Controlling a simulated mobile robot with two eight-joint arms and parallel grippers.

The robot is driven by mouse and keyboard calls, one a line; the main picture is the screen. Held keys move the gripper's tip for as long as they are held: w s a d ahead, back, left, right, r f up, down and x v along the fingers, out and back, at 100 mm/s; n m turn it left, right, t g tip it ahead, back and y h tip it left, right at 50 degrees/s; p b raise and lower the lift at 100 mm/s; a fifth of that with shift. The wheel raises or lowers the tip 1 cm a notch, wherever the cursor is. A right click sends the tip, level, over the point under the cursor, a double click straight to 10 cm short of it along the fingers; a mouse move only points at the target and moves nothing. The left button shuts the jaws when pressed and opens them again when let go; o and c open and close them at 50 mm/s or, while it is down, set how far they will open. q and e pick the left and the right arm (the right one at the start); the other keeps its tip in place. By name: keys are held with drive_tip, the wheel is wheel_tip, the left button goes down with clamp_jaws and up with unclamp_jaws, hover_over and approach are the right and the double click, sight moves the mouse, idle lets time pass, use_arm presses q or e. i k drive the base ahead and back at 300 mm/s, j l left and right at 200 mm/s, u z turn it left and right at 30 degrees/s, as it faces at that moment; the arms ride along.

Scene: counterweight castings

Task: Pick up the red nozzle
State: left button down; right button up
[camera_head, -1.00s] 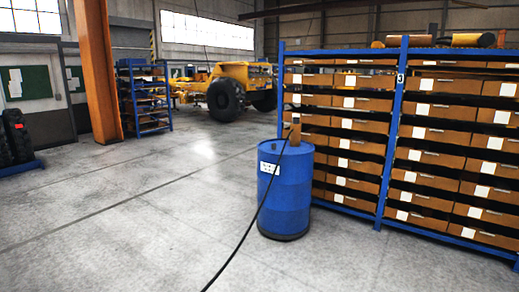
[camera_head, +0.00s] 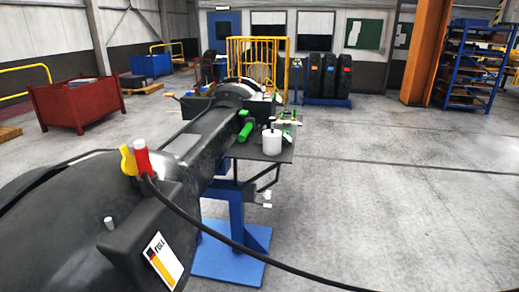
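The red nozzle (camera_head: 142,161) has a pale tip and stands roughly upright on top of the large black casting (camera_head: 65,230) at the left. A black hose (camera_head: 215,233) runs from its lower end down to the right and out of the picture. A yellow fitting (camera_head: 128,161) stands right beside the nozzle; I cannot tell whether they touch. Neither of my grippers is in view.
A blue stand (camera_head: 236,215) is under the casting's arm. A small table (camera_head: 268,155) holds a white pot (camera_head: 272,142) and green-handled tools. A red bin (camera_head: 78,104) stands at the back left.

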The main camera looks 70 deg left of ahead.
sight(142, 156)
drive_tip(key=l+u, duration=0.1)
drive_tip(key=u, duration=0.25)
drive_tip(key=i+l+u, duration=0.1)
drive_tip(key=u, duration=0.2)
drive_tip(key=l+u, duration=0.35)
drive_tip(key=j+u, duration=0.1)
drive_tip(key=u, duration=0.35)
drive_tip(key=j+u, duration=0.15)
drive_tip(key=u, duration=0.3)
drive_tip(key=j+u, duration=0.1)
drive_tip(key=u, duration=0.35)
drive_tip(key=i+u, duration=0.1)
drive_tip(key=u, duration=0.35)
drive_tip(key=j+u, duration=0.1)
drive_tip(key=u, duration=0.35)
drive_tip(key=i+l, duration=0.45)
drive_tip(key=l, duration=0.15)
drive_tip(key=i+l, duration=0.45)
drive_tip(key=l, duration=0.15)
